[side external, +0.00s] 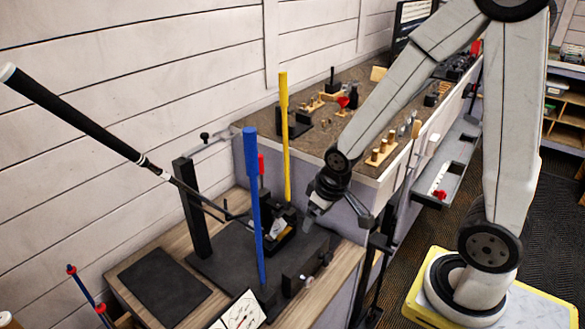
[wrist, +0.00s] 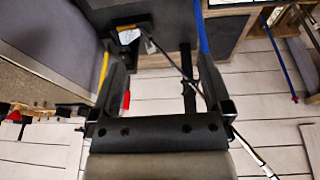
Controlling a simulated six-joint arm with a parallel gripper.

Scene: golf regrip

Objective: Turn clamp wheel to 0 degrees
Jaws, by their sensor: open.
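A golf club with a black grip (side external: 75,115) slants down from the upper left, its shaft running to a dark clamp (side external: 280,235) on a black base plate. The shaft (wrist: 180,70) and clamp (wrist: 126,38) also show in the wrist view. I cannot clearly pick out the clamp wheel or its angle. My gripper (side external: 336,214) is open, just right of and close to the clamp. In the wrist view my gripper (wrist: 158,50) has its fingers spread, with nothing held between them; the clamp lies beyond them, toward the left finger.
A blue pole (side external: 253,195) stands in front of the clamp and a yellow pole (side external: 284,125) behind it. A red-topped post (side external: 261,165) and a black upright (side external: 193,210) stand nearby. A dark mat (side external: 165,285) lies left. A cluttered bench (side external: 235,150) is behind.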

